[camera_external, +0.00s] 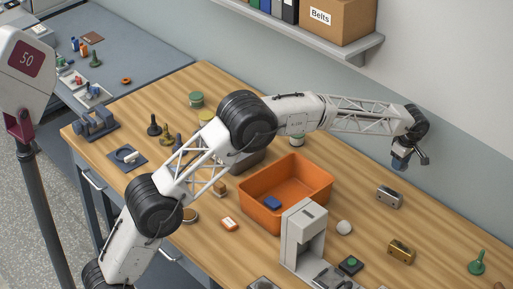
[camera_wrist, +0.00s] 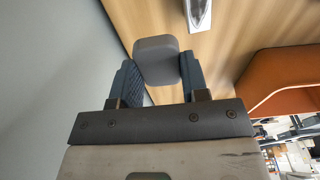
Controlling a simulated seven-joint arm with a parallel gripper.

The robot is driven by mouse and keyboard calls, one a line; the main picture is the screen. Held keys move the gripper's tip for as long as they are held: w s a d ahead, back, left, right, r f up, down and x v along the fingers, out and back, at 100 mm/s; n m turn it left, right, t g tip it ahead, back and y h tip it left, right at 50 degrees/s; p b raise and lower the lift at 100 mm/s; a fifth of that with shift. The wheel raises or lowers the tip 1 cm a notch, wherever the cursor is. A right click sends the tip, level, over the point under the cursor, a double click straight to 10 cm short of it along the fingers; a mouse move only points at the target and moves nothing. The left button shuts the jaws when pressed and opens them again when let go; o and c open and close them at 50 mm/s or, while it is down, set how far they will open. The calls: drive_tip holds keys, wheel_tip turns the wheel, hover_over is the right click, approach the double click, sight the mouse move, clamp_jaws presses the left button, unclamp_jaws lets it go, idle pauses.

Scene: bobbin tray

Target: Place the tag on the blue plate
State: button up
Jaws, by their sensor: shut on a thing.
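My gripper (camera_external: 402,163) is raised above the far right part of the wooden table, beyond the orange tray. In the wrist view my gripper (camera_wrist: 155,80) has its blue fingers shut on a grey piece (camera_wrist: 156,55) with rounded corners. I cannot tell for certain that this piece is the tag. The held piece is hard to make out in the external view. A flat dark blue plate (camera_external: 117,164) lies on the table at the left, with a ring-like shape and a pale piece on it. My gripper is far from this plate.
A shelf (camera_external: 325,48) is on the wall.

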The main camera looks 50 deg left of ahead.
drive_tip(key=s+a+r+n, duration=0.15)
drive_tip(key=s+a, duration=0.35)
drive_tip(key=a, duration=0.7)
drive_tip(key=s+a+r+n, duration=0.1)
drive_tip(key=s+a+r, duration=0.3)
drive_tip(key=a, duration=0.7)
drive_tip(key=s+a+n, duration=0.2)
drive_tip(key=s+a, duration=1.5)
drive_tip(key=a, duration=0.1)
drive_tip(key=s+a+f+n, duration=0.1)
drive_tip(key=s+a, duration=0.4)
drive_tip(key=s, duration=0.5)
drive_tip(key=s+a+n, duration=0.1)
drive_tip(key=s+a, duration=0.4)
drive_tip(key=s, duration=0.6)
drive_tip(key=s+a+f+n+g, duration=0.1)
drive_tip(key=s+f, duration=0.1)
drive_tip(key=s, duration=0.9)
drive_tip(key=s+f+n, duration=0.1)
drive_tip(key=s+f, duration=0.2)
drive_tip(key=s, duration=0.7)
drive_tip(key=shift+s+a+f, duration=0.1)
drive_tip(key=shift+s+f, duration=0.05)
drive_tip(key=shift+f, duration=1.2)
drive_tip(key=shift+s+f, duration=0.1)
drive_tip(key=shift+f, duration=1.25)
drive_tip(key=shift+w, duration=0.1)
